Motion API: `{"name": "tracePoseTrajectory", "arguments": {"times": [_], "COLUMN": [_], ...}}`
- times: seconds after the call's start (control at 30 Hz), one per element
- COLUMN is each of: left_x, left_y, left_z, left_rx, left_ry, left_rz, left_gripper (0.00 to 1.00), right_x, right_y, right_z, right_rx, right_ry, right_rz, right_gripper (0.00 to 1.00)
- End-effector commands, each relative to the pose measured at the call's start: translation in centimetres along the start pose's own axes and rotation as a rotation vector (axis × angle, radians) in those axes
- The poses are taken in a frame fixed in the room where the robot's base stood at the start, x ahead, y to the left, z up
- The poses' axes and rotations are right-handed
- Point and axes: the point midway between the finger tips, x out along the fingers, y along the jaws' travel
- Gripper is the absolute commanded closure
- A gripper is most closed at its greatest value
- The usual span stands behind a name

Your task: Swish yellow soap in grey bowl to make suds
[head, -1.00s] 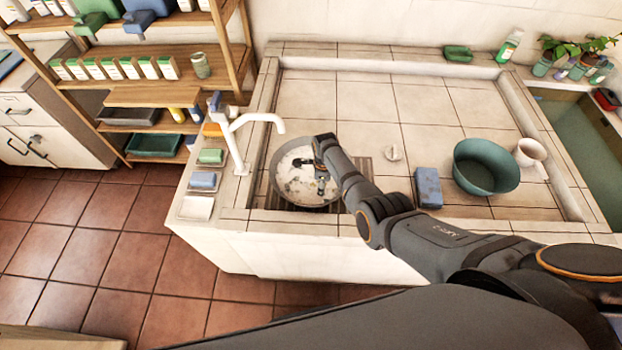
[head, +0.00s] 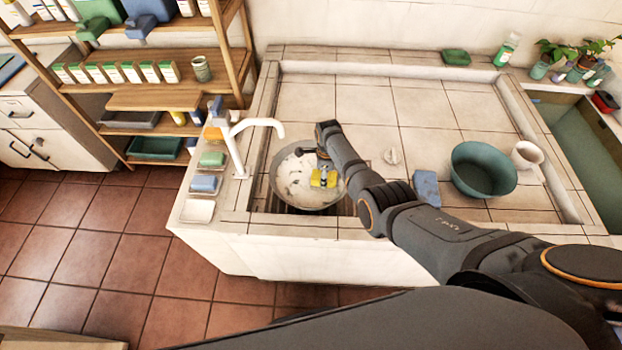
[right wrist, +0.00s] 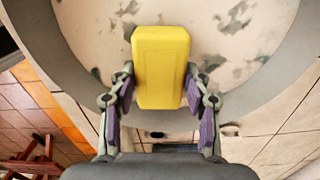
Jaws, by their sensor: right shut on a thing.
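The yellow soap (head: 324,178) is a rectangular bar held by my right gripper (head: 322,172). In the right wrist view the soap (right wrist: 161,66) is pinched between the two purple-padded fingers of the gripper (right wrist: 160,95). The grey bowl (head: 275,190) sits in the washbasin below the tap, holding whitish, patchy suds (head: 295,172). The soap is over the right part of the bowl and shows whole; I cannot tell whether its underside touches the suds. My left gripper is not in view.
A white tap (head: 240,140) stands left of the bowl. Green soap (head: 211,159) and blue soap (head: 204,184) lie in dishes on the left ledge. The back tiles are clear.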

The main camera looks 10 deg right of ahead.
Motion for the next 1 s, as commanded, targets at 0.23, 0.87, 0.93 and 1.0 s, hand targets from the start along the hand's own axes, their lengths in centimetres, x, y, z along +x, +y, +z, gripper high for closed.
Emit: {"name": "tracePoseTrajectory", "arguments": {"times": [0.23, 0.87, 0.93, 1.0], "left_x": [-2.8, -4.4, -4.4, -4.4], "left_y": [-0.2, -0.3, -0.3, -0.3], "left_z": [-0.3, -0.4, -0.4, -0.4], "left_rx": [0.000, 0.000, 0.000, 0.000], "left_ry": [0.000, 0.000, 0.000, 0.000], "left_rz": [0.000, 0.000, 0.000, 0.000], "left_gripper": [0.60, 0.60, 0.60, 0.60], "right_x": [-2.9, -7.9, -8.3, -8.4], "right_y": [0.0, 0.0, 0.0, 0.0], "right_z": [0.0, 0.1, 0.0, 0.0], "right_rx": [0.000, -0.001, -0.001, -0.001], "right_ry": [-0.001, -0.001, -0.001, -0.001], "right_rz": [-0.001, -0.001, -0.001, -0.001], "right_gripper": [0.89, 0.89, 0.89, 0.89]}}
